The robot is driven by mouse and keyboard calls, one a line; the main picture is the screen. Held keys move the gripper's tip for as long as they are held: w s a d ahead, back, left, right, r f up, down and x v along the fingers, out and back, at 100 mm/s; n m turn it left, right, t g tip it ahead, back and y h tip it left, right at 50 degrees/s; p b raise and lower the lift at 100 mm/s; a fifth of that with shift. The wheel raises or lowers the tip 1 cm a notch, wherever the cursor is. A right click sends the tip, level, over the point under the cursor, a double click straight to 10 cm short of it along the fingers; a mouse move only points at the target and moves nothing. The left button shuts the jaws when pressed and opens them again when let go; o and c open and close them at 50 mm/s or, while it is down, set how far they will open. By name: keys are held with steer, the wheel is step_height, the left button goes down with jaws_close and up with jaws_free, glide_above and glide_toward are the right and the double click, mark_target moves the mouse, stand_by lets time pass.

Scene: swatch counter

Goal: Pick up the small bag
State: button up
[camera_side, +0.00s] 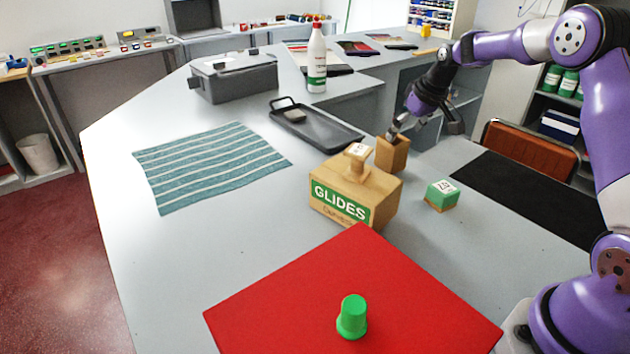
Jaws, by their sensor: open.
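A small brown block-shaped item (391,156), which looks like the small bag, stands upright on the grey counter (270,230), behind the cardboard box. My gripper (398,133) hangs down from the upper right, with its fingertips at the top of the brown item. The gripper is open. One finger shows at the bag's top edge and a dark part sticks out to the right. I cannot tell whether the fingers touch the bag or sit around it.
The cardboard box marked GLIDES (382,195) carries a wooden piece (357,167). A green cup (352,315) is on a red sheet (290,300).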

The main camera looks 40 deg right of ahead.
mark_target(392, 150)
steer(key=x, duration=0.7)
steer(key=shift+a, duration=0.35)
steer(key=c, duration=0.8)
steer(key=shift+c, duration=0.2)
